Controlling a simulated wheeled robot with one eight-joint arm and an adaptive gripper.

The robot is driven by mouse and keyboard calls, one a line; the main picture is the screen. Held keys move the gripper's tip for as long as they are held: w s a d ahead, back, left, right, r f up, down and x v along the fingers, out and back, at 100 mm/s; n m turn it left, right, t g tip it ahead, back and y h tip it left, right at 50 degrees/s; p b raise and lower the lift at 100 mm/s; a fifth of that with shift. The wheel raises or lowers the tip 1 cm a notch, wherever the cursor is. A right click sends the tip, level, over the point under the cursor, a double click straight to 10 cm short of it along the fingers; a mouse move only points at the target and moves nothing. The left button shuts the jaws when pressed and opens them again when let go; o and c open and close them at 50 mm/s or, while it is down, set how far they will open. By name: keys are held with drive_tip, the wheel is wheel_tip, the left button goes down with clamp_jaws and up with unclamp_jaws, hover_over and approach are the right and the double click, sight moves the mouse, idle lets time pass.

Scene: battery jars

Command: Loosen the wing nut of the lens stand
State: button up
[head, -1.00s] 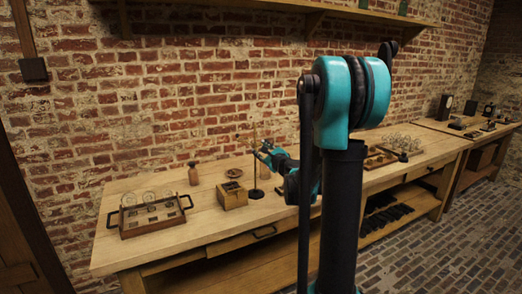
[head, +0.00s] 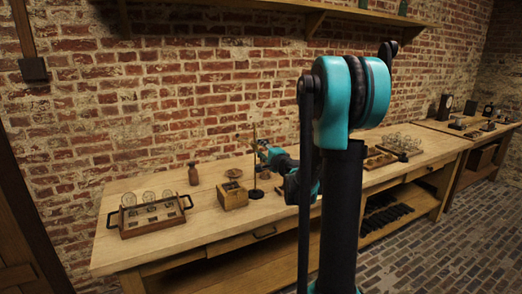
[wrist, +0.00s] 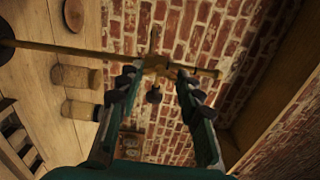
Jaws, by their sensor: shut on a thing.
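The lens stand (head: 256,192) stands on the bench, with a round black base and a thin upright brass rod. In the wrist view its rod (wrist: 60,48) runs across the picture, with a brass clamp (wrist: 157,64) and a short crossbar near its upper end. My gripper (wrist: 158,75) is at this clamp, fingertips on either side, shut on a small part there that I take for the wing nut. In the head view my gripper (head: 262,148) is beside the rod's upper part.
More jars (head: 402,142) stand to the right.

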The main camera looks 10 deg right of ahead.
drive_tip(key=n, duration=0.8)
drive_tip(key=shift+n, duration=0.6)
drive_tip(key=o, duration=1.2)
drive_tip(key=shift+c, duration=0.2)
drive_tip(key=v, duration=1.2)
